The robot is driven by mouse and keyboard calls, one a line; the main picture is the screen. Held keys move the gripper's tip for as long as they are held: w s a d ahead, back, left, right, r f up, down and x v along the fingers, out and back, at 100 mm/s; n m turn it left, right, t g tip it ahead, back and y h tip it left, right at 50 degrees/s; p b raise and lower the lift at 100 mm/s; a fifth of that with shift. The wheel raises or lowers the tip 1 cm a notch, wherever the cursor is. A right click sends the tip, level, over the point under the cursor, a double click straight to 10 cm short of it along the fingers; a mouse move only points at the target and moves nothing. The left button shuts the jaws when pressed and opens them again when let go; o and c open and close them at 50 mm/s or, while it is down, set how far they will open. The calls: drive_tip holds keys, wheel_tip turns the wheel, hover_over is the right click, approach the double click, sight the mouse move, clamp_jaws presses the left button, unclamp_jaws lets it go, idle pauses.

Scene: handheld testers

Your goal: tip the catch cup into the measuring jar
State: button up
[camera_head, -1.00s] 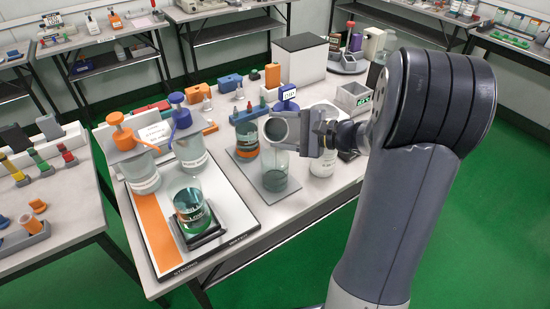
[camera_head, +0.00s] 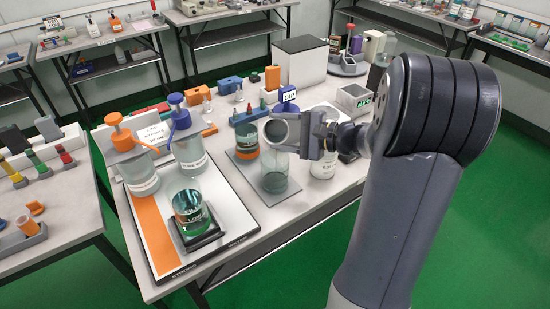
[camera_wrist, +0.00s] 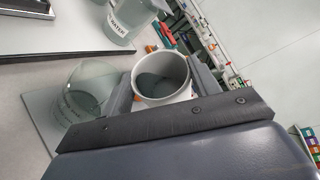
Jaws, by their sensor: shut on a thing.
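The catch cup, a pale grey open cup (camera_head: 281,129), is held tilted in the head view, its mouth toward the lower left. My gripper (camera_head: 308,136) is shut on it from the right. In the wrist view the cup (camera_wrist: 160,78) sits between my fingers (camera_wrist: 163,90); a grey-green patch shows inside, and I cannot tell if it is liquid. The measuring jar, a clear glass (camera_head: 275,180), stands upright on a grey mat just below the cup. It also shows left of the cup in the wrist view (camera_wrist: 88,95). No stream between them is visible.
A glass with dark green contents (camera_head: 188,207) stands on a black pad at the front left. Two pump bottles (camera_head: 188,145) stand behind it.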

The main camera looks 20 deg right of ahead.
drive_tip(key=shift+s+a+f+n+t+b, duration=0.15)
drive_tip(key=shift+n+b, duration=0.2)
drive_tip(key=shift+b, duration=0.85)
drive_tip(key=shift+d+n+t+b, duration=0.1)
drive_tip(key=shift+n+t+b, duration=0.15)
drive_tip(key=shift+b, duration=0.95)
drive_tip(key=shift+s+a+f+n+t+b, duration=0.1)
drive_tip(key=shift+n+b, duration=0.3)
drive_tip(key=shift+b, duration=0.8)
idle(4.4)
